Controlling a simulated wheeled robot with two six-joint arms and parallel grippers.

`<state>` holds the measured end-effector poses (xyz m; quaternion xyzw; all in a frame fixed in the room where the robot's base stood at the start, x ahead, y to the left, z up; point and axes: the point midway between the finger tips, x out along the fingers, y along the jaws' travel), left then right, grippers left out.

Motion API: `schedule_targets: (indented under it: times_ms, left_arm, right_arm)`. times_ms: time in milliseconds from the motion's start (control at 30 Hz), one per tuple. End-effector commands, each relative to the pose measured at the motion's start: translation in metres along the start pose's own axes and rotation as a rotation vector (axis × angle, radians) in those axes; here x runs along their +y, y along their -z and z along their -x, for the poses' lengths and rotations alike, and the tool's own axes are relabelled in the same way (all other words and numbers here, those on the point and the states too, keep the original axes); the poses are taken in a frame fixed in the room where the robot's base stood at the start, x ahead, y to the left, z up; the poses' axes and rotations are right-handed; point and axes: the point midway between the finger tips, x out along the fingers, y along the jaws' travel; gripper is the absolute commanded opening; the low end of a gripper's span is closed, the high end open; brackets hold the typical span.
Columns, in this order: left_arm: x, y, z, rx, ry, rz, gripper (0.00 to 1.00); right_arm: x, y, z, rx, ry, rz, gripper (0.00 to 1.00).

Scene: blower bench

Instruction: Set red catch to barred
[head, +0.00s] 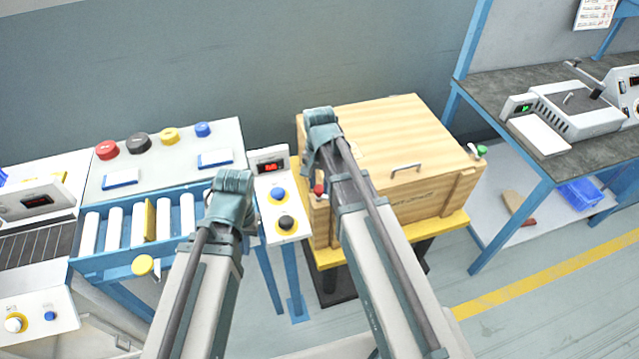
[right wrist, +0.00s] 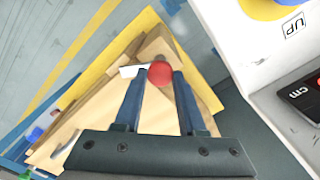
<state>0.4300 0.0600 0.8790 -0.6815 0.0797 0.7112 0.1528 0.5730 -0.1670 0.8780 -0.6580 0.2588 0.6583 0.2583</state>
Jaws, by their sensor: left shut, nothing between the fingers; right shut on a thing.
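The red catch (head: 319,189) has a round red knob and sits at the front left corner of the wooden crate (head: 395,115). In the right wrist view the red knob (right wrist: 160,74) lies between the fingertips of my right gripper (right wrist: 158,82), which is shut on it. A short white piece (right wrist: 132,70) shows beside the knob. My right gripper (head: 313,172) reaches down from above the crate's left edge, its fingers partly hidden in the head view. My left gripper (head: 234,190) is shut and empty near the roller conveyor. No barred mark is legible.
A green-knobbed catch (head: 480,150) is at the crate's right side, and a metal handle (head: 406,168) is on its lid. A white control post (head: 283,215) with blue and black buttons stands close left of the crate. A dark-topped bench (head: 490,90) is at right.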

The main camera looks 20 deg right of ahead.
Motion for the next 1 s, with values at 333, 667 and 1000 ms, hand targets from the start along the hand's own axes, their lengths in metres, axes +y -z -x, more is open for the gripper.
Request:
schedule_targets:
  times_ms: [333, 667, 1000]
  left_arm:
    - [0.0000, 0.0000, -0.0001, 0.000, 0.000, 0.000, 0.00]
    - [0.0000, 0.0000, -0.0002, 0.000, 0.000, 0.000, 0.00]
    - [0.0000, 0.0000, -0.0002, 0.000, 0.000, 0.000, 0.00]
  right_arm:
    - [-0.0002, 0.0000, -0.0001, 0.000, 0.000, 0.070, 0.00]
    - [-0.0008, -0.0002, -0.0002, 0.001, 0.001, 0.295, 0.00]
    - [-0.0012, -0.0004, -0.0002, 0.001, 0.001, 0.476, 0.00]
